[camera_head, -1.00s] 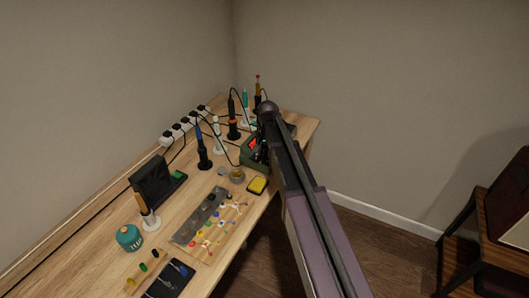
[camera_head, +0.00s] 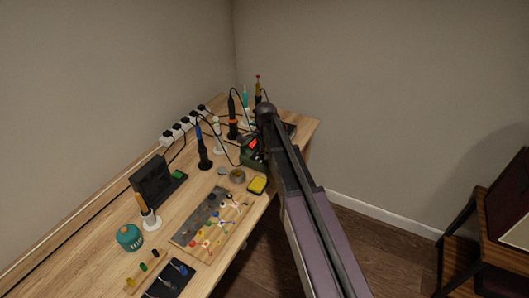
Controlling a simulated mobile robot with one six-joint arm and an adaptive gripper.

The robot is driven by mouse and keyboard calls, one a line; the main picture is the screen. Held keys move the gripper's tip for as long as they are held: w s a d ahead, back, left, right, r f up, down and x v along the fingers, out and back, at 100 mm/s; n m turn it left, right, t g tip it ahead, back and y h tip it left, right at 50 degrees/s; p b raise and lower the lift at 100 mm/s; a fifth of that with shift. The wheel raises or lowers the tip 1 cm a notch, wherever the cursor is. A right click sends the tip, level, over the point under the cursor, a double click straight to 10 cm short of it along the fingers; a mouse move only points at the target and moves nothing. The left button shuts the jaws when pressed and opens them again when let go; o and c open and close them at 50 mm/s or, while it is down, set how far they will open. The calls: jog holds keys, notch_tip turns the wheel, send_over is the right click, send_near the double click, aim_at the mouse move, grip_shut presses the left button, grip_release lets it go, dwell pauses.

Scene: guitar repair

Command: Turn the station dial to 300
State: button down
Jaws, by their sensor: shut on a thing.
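The soldering station (camera_head: 250,156) is a dark green box with a red lit display (camera_head: 254,143). It stands at the right part of the workbench, near its front edge. My arm crosses in front of it and covers its right side. The display digits are too small to read. The dial cannot be made out. My gripper is hidden behind my arm, so its hold and its place at the dial do not show.
The wooden workbench (camera_head: 120,250) holds several soldering irons in stands, a power strip (camera_head: 180,130), a yellow sponge (camera_head: 257,185), a parts board (camera_head: 205,220), a teal can (camera_head: 130,237) and a black phone-like slab (camera_head: 170,280). A chair (camera_head: 485,210) stands at right. Floor between is clear.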

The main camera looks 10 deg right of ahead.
jog(key=shift+s+m, duration=0.15)
jog(key=shift+m, duration=0.35)
jog(key=shift+c, duration=1.7)
grip_release()
jog(key=shift+n, duration=0.4)
